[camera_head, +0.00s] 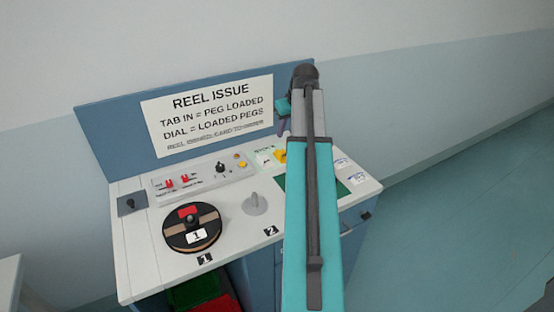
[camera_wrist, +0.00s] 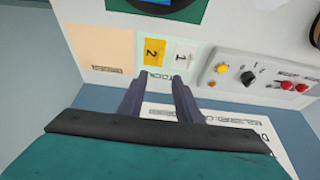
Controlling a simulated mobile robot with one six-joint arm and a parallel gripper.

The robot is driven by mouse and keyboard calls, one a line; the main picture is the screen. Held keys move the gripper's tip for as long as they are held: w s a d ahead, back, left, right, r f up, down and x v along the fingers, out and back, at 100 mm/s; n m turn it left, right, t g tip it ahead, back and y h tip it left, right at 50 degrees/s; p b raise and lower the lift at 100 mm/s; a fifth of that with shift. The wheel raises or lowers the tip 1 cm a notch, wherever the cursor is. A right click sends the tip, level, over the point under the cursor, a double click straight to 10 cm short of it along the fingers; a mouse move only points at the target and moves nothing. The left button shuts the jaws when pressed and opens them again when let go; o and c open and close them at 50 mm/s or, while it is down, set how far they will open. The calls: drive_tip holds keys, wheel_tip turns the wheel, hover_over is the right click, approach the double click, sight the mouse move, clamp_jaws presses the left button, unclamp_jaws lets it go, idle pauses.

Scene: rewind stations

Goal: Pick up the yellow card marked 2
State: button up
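The yellow card marked 2 (camera_wrist: 154,51) lies flat on the bench top in the wrist view, beside a white card marked 1 (camera_wrist: 184,56). In the head view the yellow card (camera_head: 280,157) shows just left of my arm, partly covered by it. My gripper (camera_wrist: 157,88) is open, its two dark fingers apart with nothing between them. In the wrist view its fingertips point toward the yellow card and appear short of it, above the bench. In the head view the gripper is mostly hidden behind my arm.
A panel with red switches and knobs (camera_head: 206,174) stands beside the cards. The sign board (camera_head: 90,121) rises behind the bench. A green mat (camera_wrist: 118,7) with a dark round object lies past the cards. A reel (camera_head: 192,239) and grey dial (camera_head: 255,206) sit left of my arm.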

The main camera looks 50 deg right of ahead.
idle(0.4)
drive_tip(key=p, duration=0.2)
hover_over(279, 152)
drive_tip(key=s, duration=0.2)
drive_tip(key=shift+a+f, duration=0.2)
drive_tip(key=shift+f, duration=3.85)
drive_tip(key=shift+p+x, duration=0.85)
drive_tip(key=shift+x, duration=1.7)
drive_tip(key=shift+s+a, duration=0.1)
clamp_jaws()
